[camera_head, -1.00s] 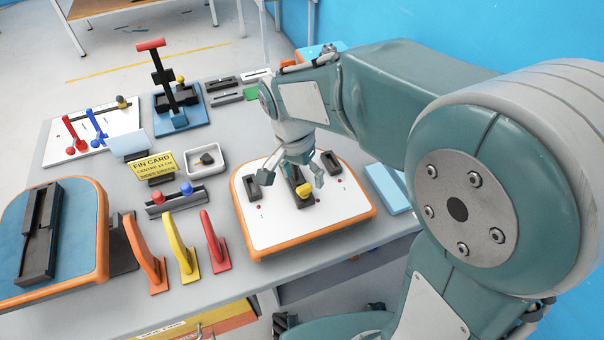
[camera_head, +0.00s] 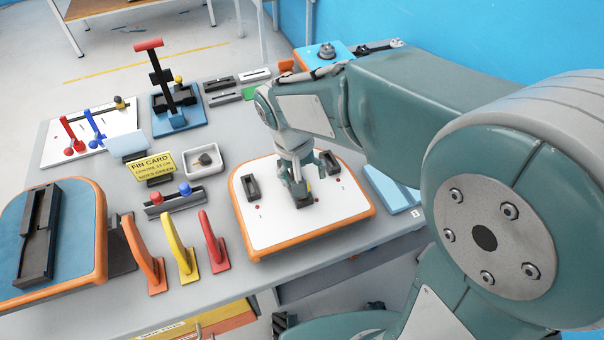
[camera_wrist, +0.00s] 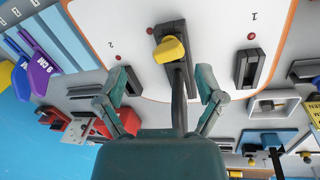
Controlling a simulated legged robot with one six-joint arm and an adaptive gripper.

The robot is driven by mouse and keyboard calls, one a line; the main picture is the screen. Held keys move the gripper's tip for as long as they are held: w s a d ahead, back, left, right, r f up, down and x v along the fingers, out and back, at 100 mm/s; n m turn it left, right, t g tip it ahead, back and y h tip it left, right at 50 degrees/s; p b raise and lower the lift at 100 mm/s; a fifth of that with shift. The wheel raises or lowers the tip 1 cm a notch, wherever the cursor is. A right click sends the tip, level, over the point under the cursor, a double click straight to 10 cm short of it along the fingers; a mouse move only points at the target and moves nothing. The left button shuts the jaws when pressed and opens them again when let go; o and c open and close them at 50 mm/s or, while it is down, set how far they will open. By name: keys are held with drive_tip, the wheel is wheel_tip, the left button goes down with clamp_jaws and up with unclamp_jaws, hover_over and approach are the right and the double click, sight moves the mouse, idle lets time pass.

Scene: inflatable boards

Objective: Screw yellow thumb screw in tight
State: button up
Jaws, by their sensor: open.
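The yellow thumb screw (camera_wrist: 170,49) sits on the dark middle fin box (camera_wrist: 179,90) of the white board with an orange rim (camera_head: 262,222). In the wrist view my gripper (camera_wrist: 162,70) is open, its two fingers spread apart on either side of the box. The screw shows just beyond the fingertips, with nothing held between them. In the head view my gripper (camera_head: 302,189) is low over the middle box and hides nearly all of the screw. I cannot tell from here whether a finger touches the box or the board.
Two small dark side boxes (camera_head: 251,188) (camera_head: 329,162) flank the middle one on the board. Orange, yellow and red fins (camera_head: 213,243) stand to the left. A white tray (camera_head: 187,171) and a yellow card (camera_head: 152,166) are behind them. A light-blue item (camera_head: 390,187) lies right.

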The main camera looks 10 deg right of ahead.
drive_tip(key=shift+n, duration=0.4)
drive_tip(key=n, duration=0.3)
drive_tip(key=shift+d+n+t, duration=0.15)
drive_tip(key=shift+n+t, duration=0.25)
drive_tip(key=shift+f, duration=0.1)
drive_tip(key=shift+f, duration=2.45)
clamp_jaws()
drive_tip(key=shift+m+g, duration=0.3)
drive_tip(key=shift+m, duration=1.3)
